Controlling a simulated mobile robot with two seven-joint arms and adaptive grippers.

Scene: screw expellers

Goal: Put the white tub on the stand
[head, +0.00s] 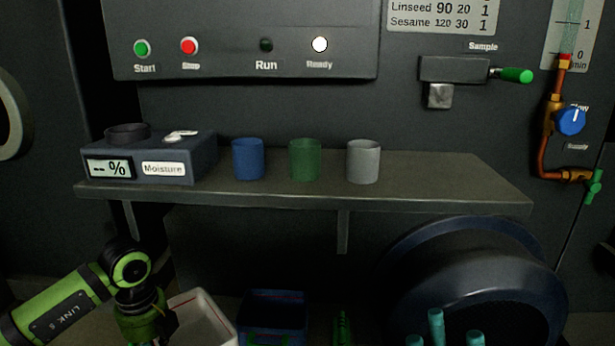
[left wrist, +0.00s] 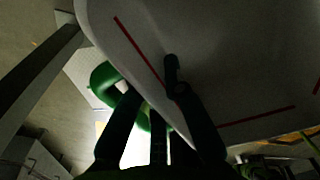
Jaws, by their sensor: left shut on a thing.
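The white tub (head: 205,312), an open box with a red line inside, is at the bottom left of the head view, cut off below. It fills much of the left wrist view (left wrist: 230,60), tilted in the picture. My left gripper (left wrist: 152,88) is shut on its wall, with dark fingers at the rim. In the head view my left arm hides the tub's left part. I cannot make out the stand for certain.
A blue tub (head: 273,312) stands right of the white one, with a green object (head: 342,328) beyond. A grey shelf (head: 440,185) above carries a moisture meter (head: 150,160) and blue, green and grey cups. A large dark drum (head: 480,260) bulges out at right.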

